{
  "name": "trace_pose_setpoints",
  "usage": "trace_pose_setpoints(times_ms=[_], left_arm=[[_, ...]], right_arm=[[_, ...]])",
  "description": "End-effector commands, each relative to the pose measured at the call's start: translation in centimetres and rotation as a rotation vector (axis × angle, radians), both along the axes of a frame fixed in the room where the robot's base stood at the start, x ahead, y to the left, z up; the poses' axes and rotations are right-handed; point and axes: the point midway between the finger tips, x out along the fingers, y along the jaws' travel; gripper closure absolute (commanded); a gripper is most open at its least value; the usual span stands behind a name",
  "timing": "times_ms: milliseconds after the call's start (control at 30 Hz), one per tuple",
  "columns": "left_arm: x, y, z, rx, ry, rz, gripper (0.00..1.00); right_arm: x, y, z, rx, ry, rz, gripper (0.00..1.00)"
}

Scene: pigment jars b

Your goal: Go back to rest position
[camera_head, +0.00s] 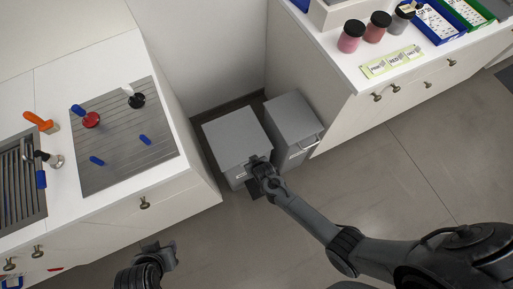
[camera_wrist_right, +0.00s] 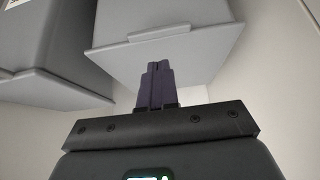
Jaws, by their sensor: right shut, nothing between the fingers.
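My right gripper (camera_head: 256,162) reaches down from the lower right to the front of two grey bins on the floor. In the right wrist view its fingers (camera_wrist_right: 157,72) are shut together with nothing between them, in front of the left grey bin (camera_head: 235,135). That bin's handle also shows in the right wrist view (camera_wrist_right: 160,33). I cannot tell whether the fingers touch the bin. My left gripper (camera_head: 166,252) is low in the head view, in front of the left counter; its fingers are too small to judge.
The second grey bin (camera_head: 294,118) stands beside the first between two white counters. The right counter (camera_head: 336,68) carries a pink jar (camera_head: 350,37), a red jar (camera_head: 376,28), a grey jar and trays. The left counter holds a ridged grey panel (camera_head: 125,150) with several tools. The floor (camera_head: 400,165) is clear.

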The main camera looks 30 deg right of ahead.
Motion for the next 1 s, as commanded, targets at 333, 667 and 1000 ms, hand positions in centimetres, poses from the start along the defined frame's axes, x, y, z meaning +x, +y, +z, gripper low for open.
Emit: trace_pose_setpoints(times_ms=[333, 667, 1000], left_arm=[[-0.1, -0.3, 2.1, -0.012, 0.004, 0.008, 0.64], [-0.1, -0.2, 2.2, -0.007, 0.004, 0.005, 0.64], [-0.1, 0.1, 2.2, 0.005, 0.004, -0.002, 0.64]], right_arm=[[-3.2, 0.1, 4.2, 0.001, -0.002, -0.001, 1.0], [-5.7, -0.2, 3.7, -0.004, 0.027, 0.0, 1.0], [-12.3, -4.7, 6.7, -0.006, 0.056, -0.011, 1.0]])
